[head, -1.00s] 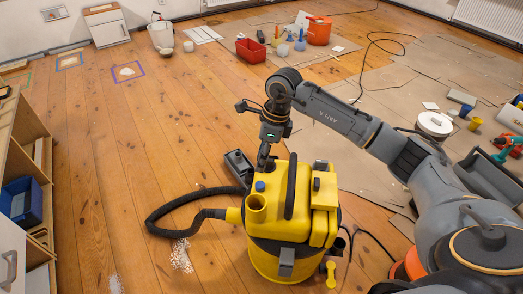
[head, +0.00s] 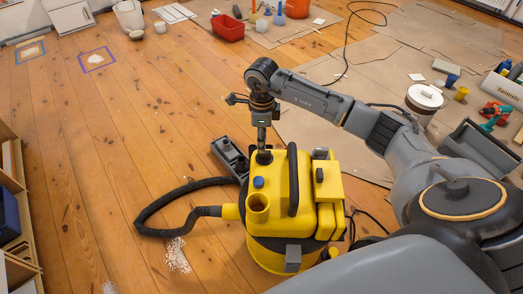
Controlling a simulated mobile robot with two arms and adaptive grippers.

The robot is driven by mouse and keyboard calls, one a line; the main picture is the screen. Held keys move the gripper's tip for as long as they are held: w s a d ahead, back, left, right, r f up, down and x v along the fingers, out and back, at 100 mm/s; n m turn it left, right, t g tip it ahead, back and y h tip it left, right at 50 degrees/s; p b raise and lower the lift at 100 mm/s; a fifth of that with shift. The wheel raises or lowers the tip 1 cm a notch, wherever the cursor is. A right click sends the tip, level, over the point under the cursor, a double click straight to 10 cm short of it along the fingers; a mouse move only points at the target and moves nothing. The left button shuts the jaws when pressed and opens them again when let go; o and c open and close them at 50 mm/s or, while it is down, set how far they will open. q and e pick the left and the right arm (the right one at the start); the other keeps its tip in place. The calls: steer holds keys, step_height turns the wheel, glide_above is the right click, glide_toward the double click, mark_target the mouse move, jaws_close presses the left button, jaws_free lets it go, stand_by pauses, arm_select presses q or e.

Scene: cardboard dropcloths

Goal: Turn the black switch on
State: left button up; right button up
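A yellow vacuum cleaner (head: 315,217) stands upright on the wooden floor at the centre of the head view. A small black part that looks like the switch (head: 264,157) is on its top, at the back left. A blue knob (head: 258,182) sits in front of it. My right gripper (head: 262,146) points straight down over the black part, its fingers together as one narrow column. The tips are at or just above the black part; I cannot tell whether they touch. The switch's position is too small to read. My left gripper is not in view.
A black hose (head: 158,205) loops out left of the vacuum, and a dark grey box (head: 230,155) lies behind it. A wooden shelf (head: 16,235) stands at the left edge. Cardboard sheets (head: 375,70) cover the floor at the back right. The floor at left is mostly clear.

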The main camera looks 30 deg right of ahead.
mark_target(264, 155)
steer(key=shift+f+b, duration=0.35)
steer(key=shift+f, duration=1.95)
jaws_close()
